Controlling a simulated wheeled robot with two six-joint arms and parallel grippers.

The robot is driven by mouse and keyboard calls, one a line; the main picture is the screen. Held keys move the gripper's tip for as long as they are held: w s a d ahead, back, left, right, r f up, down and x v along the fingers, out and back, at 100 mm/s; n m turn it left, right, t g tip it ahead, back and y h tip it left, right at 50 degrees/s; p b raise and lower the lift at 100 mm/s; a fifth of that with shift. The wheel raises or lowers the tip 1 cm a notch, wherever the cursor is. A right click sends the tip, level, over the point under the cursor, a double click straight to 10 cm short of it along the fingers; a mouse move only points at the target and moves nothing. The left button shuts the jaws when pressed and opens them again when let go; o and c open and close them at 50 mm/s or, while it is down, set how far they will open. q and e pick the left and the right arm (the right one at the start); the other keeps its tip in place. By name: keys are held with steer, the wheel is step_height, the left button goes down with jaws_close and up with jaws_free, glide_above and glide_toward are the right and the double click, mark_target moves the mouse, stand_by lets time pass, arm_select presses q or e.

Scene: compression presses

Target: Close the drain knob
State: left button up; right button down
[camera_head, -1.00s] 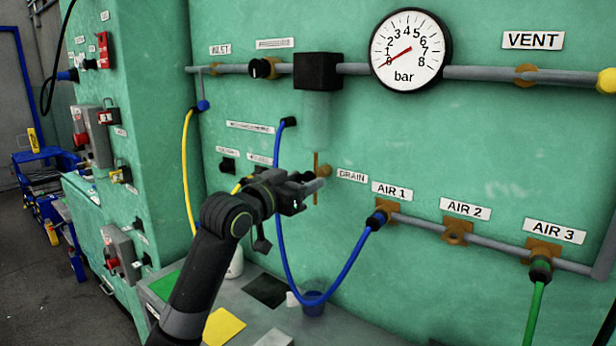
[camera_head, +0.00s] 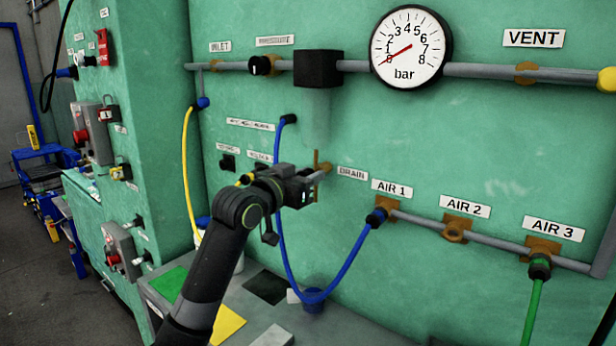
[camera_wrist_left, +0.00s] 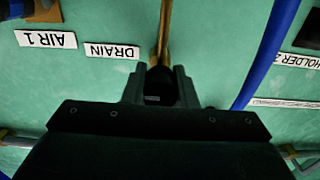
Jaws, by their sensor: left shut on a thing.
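The drain knob sits on the green wall under the filter, left of the DRAIN label (camera_head: 352,173). A brass vertical strip (camera_head: 316,161) shows beside it, and also above the fingers in the left wrist view (camera_wrist_left: 164,30). My left gripper (camera_head: 319,177) is at the knob, its fingers pointing at the wall. In the left wrist view the fingers (camera_wrist_left: 160,84) are shut on a dark round thing, which I take for the drain knob. The fingers hide most of it, so its turn angle cannot be told. My right gripper is not in view.
A blue hose (camera_head: 347,270) hangs close by, from the wall down and up to AIR 1. The gauge (camera_head: 410,50) above has its red needle near 0.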

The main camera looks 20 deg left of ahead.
arm_select(q)
steer(key=shift+r+n+p, duration=0.15)
steer(key=shift+n+p, duration=0.45)
steer(key=shift+p, duration=0.4)
steer(key=n+p, duration=1.3)
steer(key=p, duration=0.6)
steer(key=shift+n, duration=0.4)
steer(key=shift+n+p, duration=1.35)
steer(key=shift+n, duration=0.15)
steer(key=shift+f, duration=0.2)
steer(key=o, duration=1)
steer(key=shift+s, duration=0.1)
steer(key=b+v, duration=0.2)
steer(key=v, duration=1.5)
